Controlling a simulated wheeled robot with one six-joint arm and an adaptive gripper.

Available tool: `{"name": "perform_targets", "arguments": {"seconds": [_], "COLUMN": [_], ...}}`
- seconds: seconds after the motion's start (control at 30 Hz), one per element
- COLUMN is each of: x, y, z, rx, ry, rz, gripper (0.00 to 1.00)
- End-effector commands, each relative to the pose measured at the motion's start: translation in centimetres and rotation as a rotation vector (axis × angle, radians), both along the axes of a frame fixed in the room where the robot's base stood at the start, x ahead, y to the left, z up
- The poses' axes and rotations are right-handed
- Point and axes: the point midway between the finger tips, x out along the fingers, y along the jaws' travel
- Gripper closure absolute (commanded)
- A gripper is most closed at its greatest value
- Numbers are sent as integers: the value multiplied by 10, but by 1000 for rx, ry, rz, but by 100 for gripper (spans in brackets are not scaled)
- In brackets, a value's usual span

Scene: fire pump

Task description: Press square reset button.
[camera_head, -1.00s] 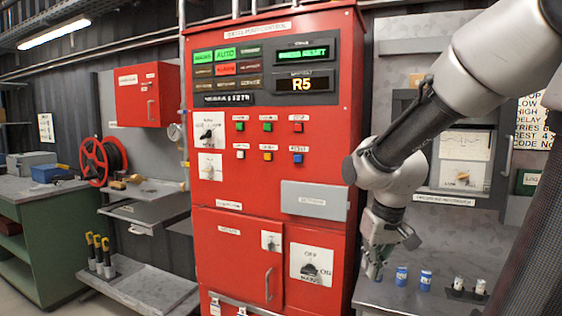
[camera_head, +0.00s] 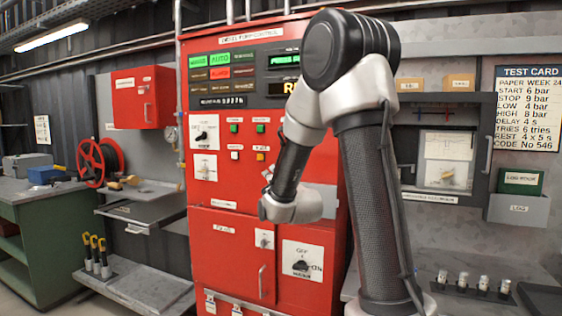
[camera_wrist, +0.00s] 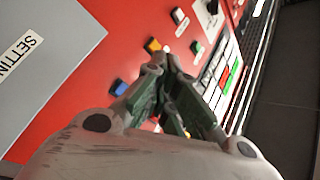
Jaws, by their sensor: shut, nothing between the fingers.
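The blue square button (camera_wrist: 118,88) shows in the wrist view on the red panel, left of my fingers; its label is not readable there. In the head view my arm hides it. My gripper (camera_wrist: 163,62) is shut and empty, its fingertips together in front of the panel, between the blue button and the rows of lamps. The orange button (camera_wrist: 152,46) is just beyond the fingertips in the wrist view. Contact with the panel cannot be told.
The red control cabinet (camera_head: 228,255) carries a green button (camera_head: 234,128), a white button (camera_head: 235,155) and a yellow button (camera_head: 261,156). A grey settings box (camera_wrist: 45,60) juts out at the left in the wrist view. A shelf with small cylinders (camera_head: 483,283) stands right.

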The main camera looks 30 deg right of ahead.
Motion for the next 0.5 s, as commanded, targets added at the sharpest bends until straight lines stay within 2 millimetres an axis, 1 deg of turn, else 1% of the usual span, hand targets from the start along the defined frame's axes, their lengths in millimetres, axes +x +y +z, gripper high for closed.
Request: {"name": "perform_targets", "arguments": {"seconds": [0.03,0.13,0.5], "x": [-2,-4,-4], "y": [0,0,-1], "z": [8,18,18], "rx": [17,51,69], "ry": [-37,-87,-88], "rz": [1,8,12], "gripper": [100,100,100]}}
